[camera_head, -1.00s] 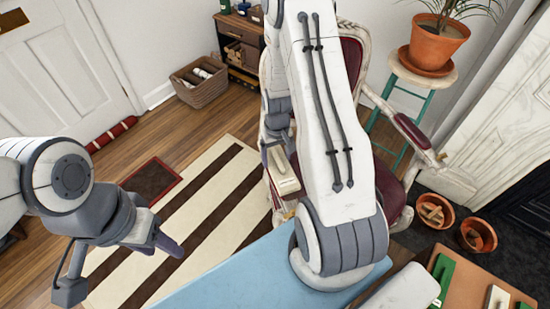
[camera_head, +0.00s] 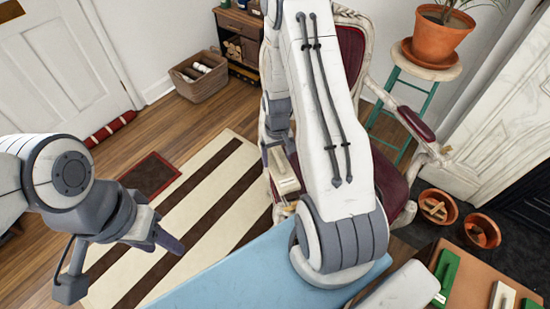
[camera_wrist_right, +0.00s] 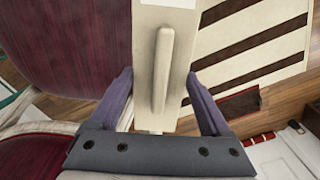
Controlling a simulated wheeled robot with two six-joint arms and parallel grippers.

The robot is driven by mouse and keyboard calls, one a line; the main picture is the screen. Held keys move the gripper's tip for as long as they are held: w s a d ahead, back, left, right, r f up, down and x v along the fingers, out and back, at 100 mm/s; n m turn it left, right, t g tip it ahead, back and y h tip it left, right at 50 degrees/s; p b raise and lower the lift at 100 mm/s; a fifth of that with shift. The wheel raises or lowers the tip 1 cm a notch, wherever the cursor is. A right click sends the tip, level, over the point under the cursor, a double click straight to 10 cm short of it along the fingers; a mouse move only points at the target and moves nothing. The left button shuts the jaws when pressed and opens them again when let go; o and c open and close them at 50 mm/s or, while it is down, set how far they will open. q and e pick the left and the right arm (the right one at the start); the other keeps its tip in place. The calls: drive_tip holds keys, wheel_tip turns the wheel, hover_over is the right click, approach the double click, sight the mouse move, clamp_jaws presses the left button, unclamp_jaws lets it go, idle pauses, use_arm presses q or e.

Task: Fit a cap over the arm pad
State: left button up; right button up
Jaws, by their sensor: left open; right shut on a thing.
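A cream cap with a raised bar handle (camera_head: 285,181) is held in my right gripper (camera_head: 273,150), in front of the maroon chair. The right wrist view shows the cap (camera_wrist_right: 181,45) between the purple fingers of that gripper (camera_wrist_right: 160,85). The chair's maroon arm pad at the right (camera_head: 415,123) is bare, with the cap well apart from it. The chair's other arm is mostly hidden behind my right arm and the cap. My left gripper (camera_head: 165,238) is open and empty above the striped rug, at the left.
A brown board (camera_head: 470,293) at lower right holds a green piece (camera_head: 447,270) and a pale piece (camera_head: 502,297). Two terracotta bowls (camera_head: 481,231) stand on dark flooring. A teal-legged stool (camera_head: 423,63) bears a potted plant. The striped rug (camera_head: 205,200) is clear.

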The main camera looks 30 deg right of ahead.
drive_tip(key=o, duration=1.2)
wheel_tip(320, 180, up, 10)
drive_tip(key=shift+r+p, duration=0.25)
drive_tip(key=shift+p, duration=0.2)
drive_tip(key=s+a+r+n+p, duration=0.2)
drive_tip(key=a+r+n, duration=0.1)
drive_tip(key=a+r, duration=0.5)
drive_tip(key=s+a+r+n+p, duration=0.25)
drive_tip(key=a+r, duration=0.25)
drive_tip(key=a, duration=0.5)
drive_tip(key=s+a+r+n, duration=0.1)
drive_tip(key=s+a+r, duration=0.1)
drive_tip(key=s, duration=0.2)
drive_tip(key=s+a+r+n+p, duration=0.1)
drive_tip(key=s+a+r+n, duration=0.1)
drive_tip(key=s, duration=0.3)
drive_tip(key=s+a+r+n+y, duration=0.1)
drive_tip(key=s+a+r, duration=0.2)
drive_tip(key=s+r, duration=0.1)
drive_tip(key=shift+s+a+r+n+p, duration=0.15)
drive_tip(key=shift+s+a+n+p, duration=0.2)
drive_tip(key=shift+s, duration=0.4)
